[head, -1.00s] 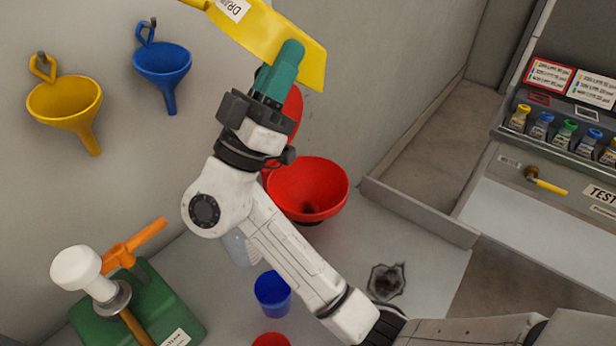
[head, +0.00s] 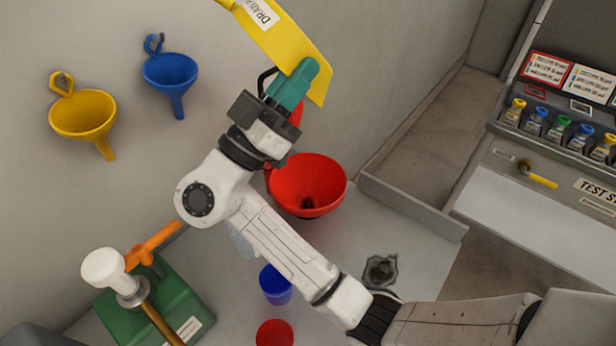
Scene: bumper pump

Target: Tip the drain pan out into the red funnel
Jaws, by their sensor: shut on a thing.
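The yellow drain pan (head: 285,40) is at the top of the head view, with a white label on its side and part of it cut off by the top edge. My gripper (head: 294,82) is shut on its lower right end; green finger parts cover that end. The pan is held tilted in the air, above and a little left of the red funnel in the picture. The red funnel (head: 322,182) stands mouth up, its dark hole visible. My arm partly hides its left side. I cannot see inside the pan.
A yellow funnel (head: 83,124) and a blue funnel (head: 170,76) hang on the left wall. A green box (head: 165,305) with a white knob and orange handle stands lower left. Blue (head: 275,284) and red (head: 274,333) cups stand below my arm. A raised ledge (head: 410,205) lies right of the red funnel.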

